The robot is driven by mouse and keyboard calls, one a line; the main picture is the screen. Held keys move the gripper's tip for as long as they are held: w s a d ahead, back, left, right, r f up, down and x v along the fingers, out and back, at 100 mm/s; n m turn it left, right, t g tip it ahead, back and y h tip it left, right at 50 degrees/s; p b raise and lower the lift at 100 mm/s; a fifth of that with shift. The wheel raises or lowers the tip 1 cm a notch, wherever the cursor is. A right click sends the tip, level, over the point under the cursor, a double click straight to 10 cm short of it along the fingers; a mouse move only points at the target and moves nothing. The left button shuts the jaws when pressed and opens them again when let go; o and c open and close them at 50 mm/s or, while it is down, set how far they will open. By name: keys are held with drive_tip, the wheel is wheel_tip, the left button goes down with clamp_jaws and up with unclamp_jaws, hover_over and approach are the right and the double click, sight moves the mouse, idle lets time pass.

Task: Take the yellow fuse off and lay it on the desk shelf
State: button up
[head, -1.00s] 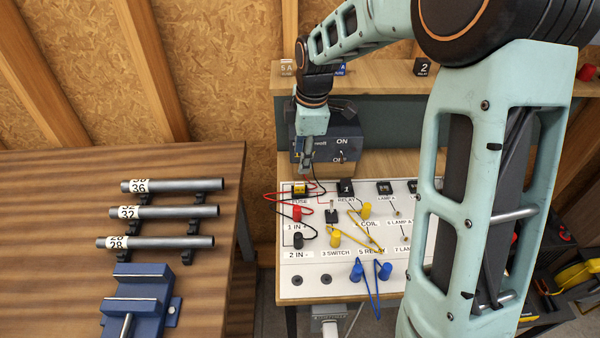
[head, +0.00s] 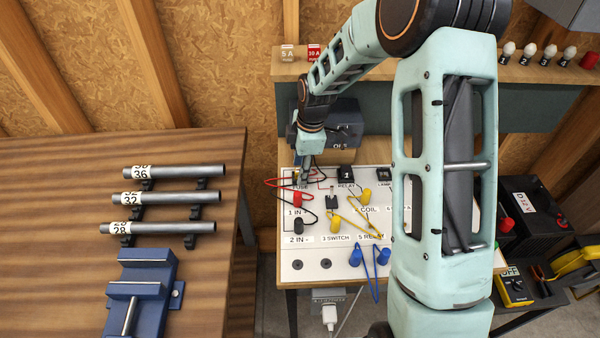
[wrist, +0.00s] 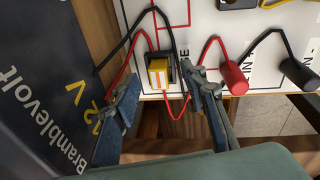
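The yellow fuse (wrist: 158,72), with a white band, sits in its black holder on the white circuit board (wrist: 200,15), red and black leads beside it. In the wrist view my gripper (wrist: 162,80) is open, with one finger on each side of the fuse; I cannot tell whether either touches it. In the head view my gripper (head: 304,173) is low over the board's upper left corner and hides the fuse. The desk shelf (head: 288,75) is a wooden ledge behind the board; it carries a 5 A block (head: 288,53) and a red 10 A block (head: 314,52).
A dark power supply (head: 345,125) stands behind the board and close to my left finger in the wrist view (wrist: 45,90). Red (wrist: 233,78) and black (wrist: 298,74) plugs stand to the right. Bulbs (head: 530,54) line the shelf's right part. My arm hides the board's right side.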

drive_tip(key=shift+f, duration=0.15)
drive_tip(key=c, duration=1)
drive_tip(key=shift+c, duration=0.4)
